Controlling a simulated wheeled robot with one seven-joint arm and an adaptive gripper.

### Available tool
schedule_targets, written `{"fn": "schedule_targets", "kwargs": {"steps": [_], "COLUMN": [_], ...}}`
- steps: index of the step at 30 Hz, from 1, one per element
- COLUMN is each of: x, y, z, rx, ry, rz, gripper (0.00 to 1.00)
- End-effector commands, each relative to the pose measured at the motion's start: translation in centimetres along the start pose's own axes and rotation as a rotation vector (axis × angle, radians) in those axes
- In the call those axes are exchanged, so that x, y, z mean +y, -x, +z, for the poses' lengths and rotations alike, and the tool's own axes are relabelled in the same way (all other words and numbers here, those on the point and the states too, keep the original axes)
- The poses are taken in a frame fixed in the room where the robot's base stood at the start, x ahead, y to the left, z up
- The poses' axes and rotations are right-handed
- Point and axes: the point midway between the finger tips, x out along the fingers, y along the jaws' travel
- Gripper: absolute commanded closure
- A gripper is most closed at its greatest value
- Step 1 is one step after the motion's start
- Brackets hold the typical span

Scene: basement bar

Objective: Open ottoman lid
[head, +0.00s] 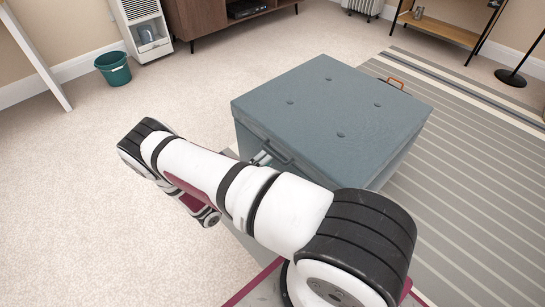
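The ottoman (385,165) is a large blue-grey box with a tufted lid (325,105), just beyond my arm. The lid looks closed and lies flat, with several buttons on top. A small orange-brown handle (391,82) shows at its far right edge. My arm crosses in front of the ottoman and hides much of its near side. A small part of my gripper (262,156) seems to show past the arm, by a dark bar at the lid's near left edge. Whether it touches the lid, and whether its fingers are open or shut, cannot be made out.
The ottoman stands by a grey striped rug (470,185) on the right. Pale carpet (80,190) is clear to the left. A green bin (114,68), a white cabinet (143,28) and a wooden console (215,18) stand at the back. A dark lamp base (510,78) is far right.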

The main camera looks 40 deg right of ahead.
Motion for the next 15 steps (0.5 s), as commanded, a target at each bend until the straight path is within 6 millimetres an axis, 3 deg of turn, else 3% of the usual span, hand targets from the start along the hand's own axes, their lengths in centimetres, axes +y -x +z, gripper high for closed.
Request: {"fn": "schedule_targets", "kwargs": {"steps": [6,15], "x": [0.1,0.0], "y": [-3.2,-4.5], "z": [0.0,0.0], "rx": [0.002,0.000], "ry": [-0.001,-0.001], "rz": [0.001,0.001], "gripper": [0.69,0.69]}}
